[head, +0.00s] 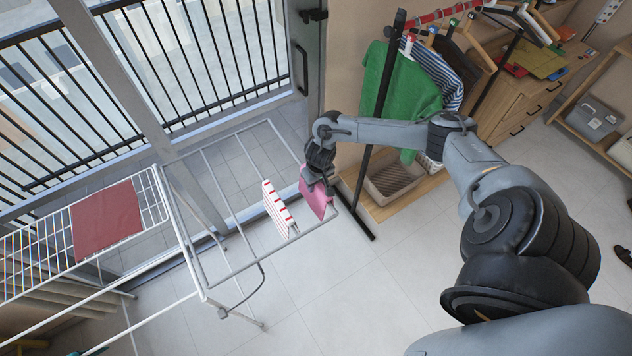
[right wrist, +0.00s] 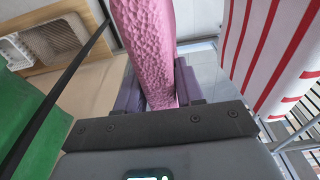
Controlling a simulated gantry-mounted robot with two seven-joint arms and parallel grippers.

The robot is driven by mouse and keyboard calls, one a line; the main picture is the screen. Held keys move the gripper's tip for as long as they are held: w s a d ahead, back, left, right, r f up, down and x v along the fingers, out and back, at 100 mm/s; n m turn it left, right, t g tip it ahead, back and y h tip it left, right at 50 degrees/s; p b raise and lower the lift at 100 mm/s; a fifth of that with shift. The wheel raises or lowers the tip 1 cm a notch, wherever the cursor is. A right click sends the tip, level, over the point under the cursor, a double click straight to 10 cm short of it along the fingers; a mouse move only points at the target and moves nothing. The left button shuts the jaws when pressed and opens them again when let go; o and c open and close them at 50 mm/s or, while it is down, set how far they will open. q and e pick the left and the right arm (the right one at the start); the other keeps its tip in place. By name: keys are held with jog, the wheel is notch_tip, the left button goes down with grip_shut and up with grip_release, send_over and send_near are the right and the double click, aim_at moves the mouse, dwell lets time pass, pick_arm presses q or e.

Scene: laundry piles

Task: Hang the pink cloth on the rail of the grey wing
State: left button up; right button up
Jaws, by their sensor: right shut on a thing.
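The pink cloth (head: 319,202) hangs from my right gripper (head: 317,180) at the outer, right-hand end of the grey wing (head: 222,190). In the right wrist view the right gripper (right wrist: 160,88) is shut on the pink cloth (right wrist: 148,40), which is pinched between the two fingers. In the head view the cloth overlaps the wing's outer rail. I cannot tell whether it touches that rail or hangs apart from it. My left gripper is not in view.
A red-and-white striped cloth (head: 278,210) hangs on the wing just left of the pink one. A dark red cloth (head: 105,220) lies on the white rack part at left. A clothes stand with a green garment (head: 412,105) and a basket (head: 395,182) are close on the right.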

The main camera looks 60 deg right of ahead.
jog(key=o, duration=1.2)
